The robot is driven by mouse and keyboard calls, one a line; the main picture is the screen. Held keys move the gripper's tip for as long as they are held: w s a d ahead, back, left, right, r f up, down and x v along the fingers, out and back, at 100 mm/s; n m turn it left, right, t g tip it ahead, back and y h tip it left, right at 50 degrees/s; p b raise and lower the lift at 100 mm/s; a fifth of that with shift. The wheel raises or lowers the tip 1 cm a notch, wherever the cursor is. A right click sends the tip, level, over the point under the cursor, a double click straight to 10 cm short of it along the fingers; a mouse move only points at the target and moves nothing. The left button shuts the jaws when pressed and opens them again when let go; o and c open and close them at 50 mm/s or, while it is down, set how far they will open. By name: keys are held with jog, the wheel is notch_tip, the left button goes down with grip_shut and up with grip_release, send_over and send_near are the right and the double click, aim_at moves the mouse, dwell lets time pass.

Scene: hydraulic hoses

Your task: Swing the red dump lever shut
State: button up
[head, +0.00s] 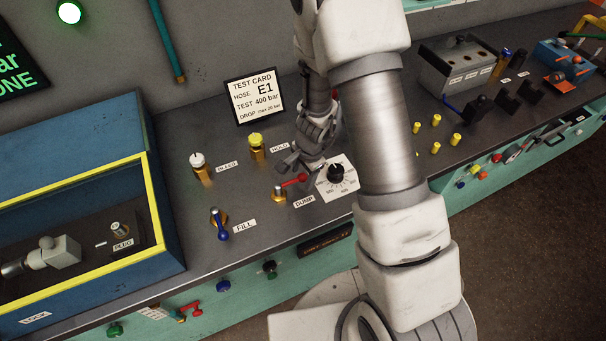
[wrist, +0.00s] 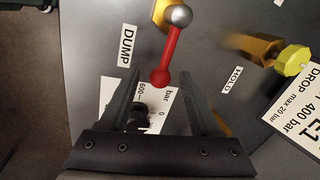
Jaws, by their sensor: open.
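The red dump lever (head: 294,181) sits on a brass valve beside the DUMP label (head: 304,201) on the bench, and its red handle points right towards the dial. In the wrist view the red lever (wrist: 167,55) runs from a silver pivot knob at the top down to a red ball end. My gripper (head: 290,161) is just above and behind the lever in the head view. In the wrist view my gripper (wrist: 163,85) is open, with the lever's ball end between the two finger tips. I cannot tell whether a finger touches it.
The black dial (head: 336,174) on its white scale stands close to the lever's right. The yellow-topped HOLD valve (head: 256,146), white-topped BLEED valve (head: 197,162) and blue FILL lever (head: 221,226) are nearby. The test card (head: 255,96) stands behind.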

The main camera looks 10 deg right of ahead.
jog(key=shift+c, duration=0.3)
grip_shut()
dwell(1.1)
